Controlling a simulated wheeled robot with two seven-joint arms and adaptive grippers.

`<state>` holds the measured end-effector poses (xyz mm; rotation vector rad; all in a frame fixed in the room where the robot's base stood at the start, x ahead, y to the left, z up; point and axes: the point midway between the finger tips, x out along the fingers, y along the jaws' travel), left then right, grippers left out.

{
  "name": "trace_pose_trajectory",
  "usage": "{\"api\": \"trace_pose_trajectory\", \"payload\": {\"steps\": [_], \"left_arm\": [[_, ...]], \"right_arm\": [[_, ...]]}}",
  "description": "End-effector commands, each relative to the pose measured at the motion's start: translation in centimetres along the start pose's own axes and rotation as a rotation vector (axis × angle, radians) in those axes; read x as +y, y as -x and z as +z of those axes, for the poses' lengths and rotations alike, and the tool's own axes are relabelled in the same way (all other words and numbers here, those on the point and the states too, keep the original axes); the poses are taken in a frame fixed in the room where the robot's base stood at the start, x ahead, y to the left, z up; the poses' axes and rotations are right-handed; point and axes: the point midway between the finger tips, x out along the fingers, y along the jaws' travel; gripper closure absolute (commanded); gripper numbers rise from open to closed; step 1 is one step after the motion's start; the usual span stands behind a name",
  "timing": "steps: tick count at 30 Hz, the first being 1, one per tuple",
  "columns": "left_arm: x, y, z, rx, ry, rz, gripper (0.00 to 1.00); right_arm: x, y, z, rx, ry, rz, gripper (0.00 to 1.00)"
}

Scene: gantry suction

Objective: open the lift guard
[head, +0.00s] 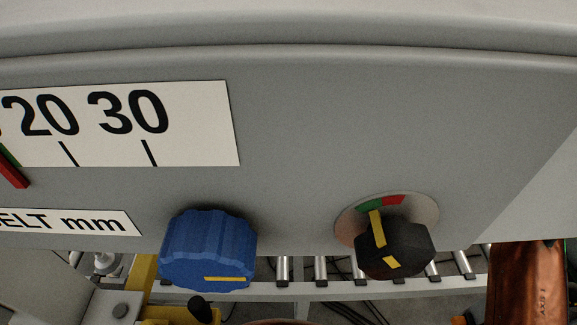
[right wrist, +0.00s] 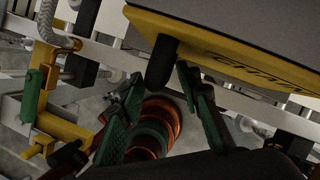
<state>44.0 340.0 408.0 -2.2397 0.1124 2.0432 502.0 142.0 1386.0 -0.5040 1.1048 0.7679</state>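In the right wrist view a grey panel with a yellow edge and partly hidden black lettering (right wrist: 265,62) fills the upper right; it may be the lift guard, but I cannot tell for sure. A black rounded peg or handle (right wrist: 160,62) sticks down from its near edge. My right gripper (right wrist: 160,80) has its two green-padded fingers apart, one on each side below the black handle. I cannot tell if either finger touches it. No gripper shows in the head view, and I cannot identify my left gripper in either view.
In the head view a grey housing carries a scale plate (head: 190,125), a blue knob (head: 208,250) and a black selector (head: 395,247) with a yellow mark. A roller conveyor (head: 320,268) lies below. Yellow brackets (right wrist: 62,127) and pale rails crowd the wrist view's left.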

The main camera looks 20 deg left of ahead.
Motion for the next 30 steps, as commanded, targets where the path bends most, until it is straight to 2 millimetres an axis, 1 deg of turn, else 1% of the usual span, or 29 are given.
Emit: {"api": "trace_pose_trajectory", "payload": {"steps": [3,5,13,27,30], "left_arm": [[-0.01,0.19,-0.08,0.001,0.0,0.0,0.36],[-0.01,0.21,-0.08,0.001,0.0,0.0,0.36],[-0.01,0.19,-0.07,0.001,0.0,0.0,0.36],[-0.01,0.18,-0.01,0.0,0.0,0.0,0.36],[-0.01,0.18,-0.01,-0.001,0.0,0.0,0.36]], "right_arm": [[0.08,-0.95,0.03,-0.001,0.001,0.001,0.68],[0.06,-1.21,0.02,-0.001,0.001,0.001,0.68],[0.05,-1.37,0.01,-0.002,0.001,0.001,0.68],[0.05,-1.33,0.01,-0.002,0.001,0.001,1.0],[0.05,-1.32,0.01,-0.002,0.001,0.001,1.0]]}}
